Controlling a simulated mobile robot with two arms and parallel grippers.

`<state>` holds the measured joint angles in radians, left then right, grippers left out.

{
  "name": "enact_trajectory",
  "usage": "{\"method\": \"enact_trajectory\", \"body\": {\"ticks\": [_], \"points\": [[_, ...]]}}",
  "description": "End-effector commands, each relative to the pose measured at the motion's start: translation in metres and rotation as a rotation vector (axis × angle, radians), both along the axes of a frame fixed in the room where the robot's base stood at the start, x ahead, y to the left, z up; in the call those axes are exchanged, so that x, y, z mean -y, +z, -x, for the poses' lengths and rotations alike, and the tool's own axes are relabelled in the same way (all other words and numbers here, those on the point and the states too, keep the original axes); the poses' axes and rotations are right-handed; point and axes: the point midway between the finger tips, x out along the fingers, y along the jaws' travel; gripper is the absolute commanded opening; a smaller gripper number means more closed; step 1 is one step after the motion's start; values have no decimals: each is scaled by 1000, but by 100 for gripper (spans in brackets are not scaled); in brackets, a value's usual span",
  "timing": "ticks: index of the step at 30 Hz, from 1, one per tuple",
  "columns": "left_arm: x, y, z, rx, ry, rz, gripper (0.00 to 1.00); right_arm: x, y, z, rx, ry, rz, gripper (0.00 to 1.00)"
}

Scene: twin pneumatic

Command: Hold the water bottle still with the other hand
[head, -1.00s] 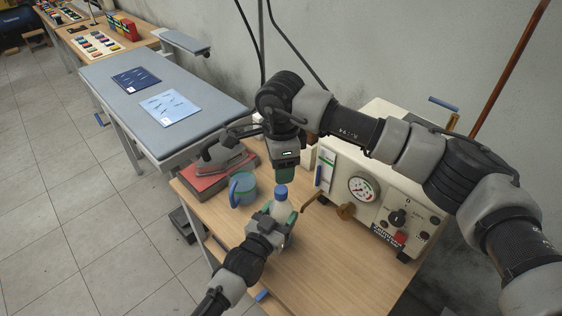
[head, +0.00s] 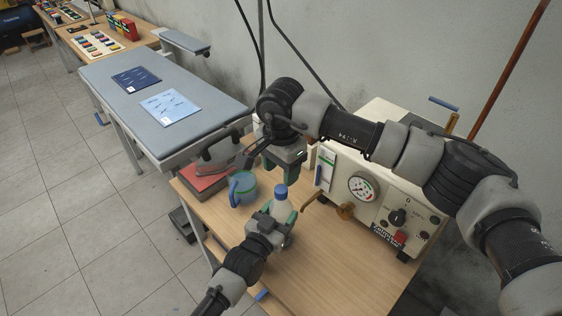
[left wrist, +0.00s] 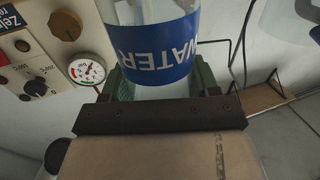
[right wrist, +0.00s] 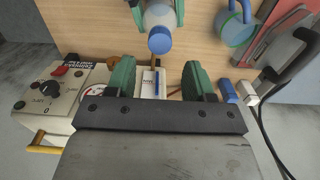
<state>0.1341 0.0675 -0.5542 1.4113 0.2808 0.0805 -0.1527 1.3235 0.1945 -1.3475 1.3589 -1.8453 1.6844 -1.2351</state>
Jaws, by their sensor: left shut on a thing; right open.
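The water bottle (head: 281,203), clear with a blue cap, stands upright on the wooden table. My left gripper (head: 271,220) is shut around its body from the near side. In the left wrist view the bottle's blue label (left wrist: 158,48) reads WATER upside down, between the green fingers. My right gripper (head: 279,172) is open and empty, above and slightly behind the bottle, apart from it. In the right wrist view the blue cap (right wrist: 160,40) lies beyond the open fingers (right wrist: 160,80), and the left gripper's fingers flank the bottle. The bottle's lower part is hidden.
A blue-grey mug (head: 243,188) stands just left of the bottle. A cream gauge panel (head: 385,200) stands on the right. The front right table (head: 335,265) is clear.

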Motion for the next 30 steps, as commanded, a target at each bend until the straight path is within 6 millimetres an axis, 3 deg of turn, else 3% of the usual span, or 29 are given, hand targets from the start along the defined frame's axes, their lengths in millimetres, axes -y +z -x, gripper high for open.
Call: {"method": "enact_trajectory", "body": {"ticks": [10,23,25,30], "points": [[0,0,0,-1,0,0,0,0,-52,1,-1,-1,1,53],[0,0,0,-1,0,0,0,0,-63,0,1,0,1,53],[0,0,0,-1,0,0,0,0,-63,0,1,0,1,47],[0,0,0,-1,0,0,0,0,-63,0,1,0,1,21]]}}
